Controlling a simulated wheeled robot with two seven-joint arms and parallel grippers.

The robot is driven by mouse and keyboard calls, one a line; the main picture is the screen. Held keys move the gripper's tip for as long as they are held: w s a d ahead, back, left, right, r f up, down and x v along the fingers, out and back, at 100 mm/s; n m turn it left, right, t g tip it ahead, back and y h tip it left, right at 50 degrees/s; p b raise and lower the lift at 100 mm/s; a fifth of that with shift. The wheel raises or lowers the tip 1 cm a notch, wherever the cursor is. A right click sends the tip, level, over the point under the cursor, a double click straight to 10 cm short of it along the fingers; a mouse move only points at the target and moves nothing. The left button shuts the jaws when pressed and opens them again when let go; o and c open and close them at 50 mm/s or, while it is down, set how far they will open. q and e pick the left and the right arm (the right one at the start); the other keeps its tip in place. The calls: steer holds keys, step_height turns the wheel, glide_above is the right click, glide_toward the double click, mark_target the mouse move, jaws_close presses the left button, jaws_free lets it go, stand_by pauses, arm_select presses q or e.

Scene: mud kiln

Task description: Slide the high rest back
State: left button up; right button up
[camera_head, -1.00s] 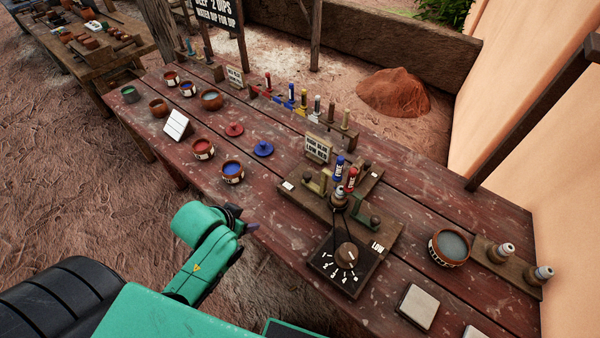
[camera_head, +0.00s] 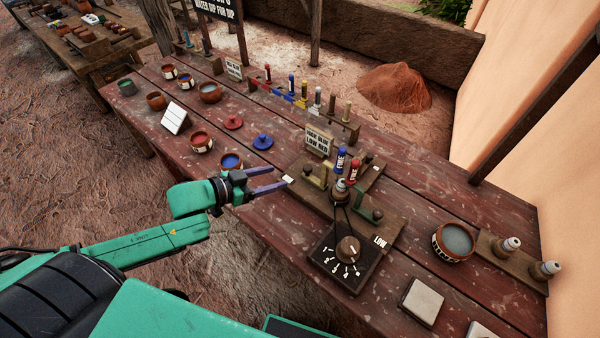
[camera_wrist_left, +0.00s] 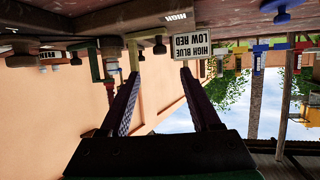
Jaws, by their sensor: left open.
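The high rest (camera_head: 317,180) is an olive upright bracket on a wooden board (camera_head: 300,195), at the end with a small white label. In the left wrist view, which is upside down, that label (camera_wrist_left: 176,16) reads HIGH. The bracket (camera_wrist_left: 133,57) shows near the left fingertip there, with a dark knob (camera_wrist_left: 159,47) beside it. My left gripper (camera_head: 281,177) is open and empty at the table's front edge, its fingers pointing right towards the high rest; I cannot tell the exact gap. The low rest (camera_head: 369,211) stands near the LOW label. My right gripper is not in view.
A sign (camera_head: 319,140) reading HIGH BLUE LOW RED stands behind the rests. Blue (camera_head: 340,160) and red (camera_head: 355,171) FIRE pieces stand between them. A numbered dial (camera_head: 347,250) is in front.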

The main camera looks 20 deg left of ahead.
mark_target(304, 169)
arm_select(q)
steer(key=x, duration=1)
jaws_close()
stand_by(1.1)
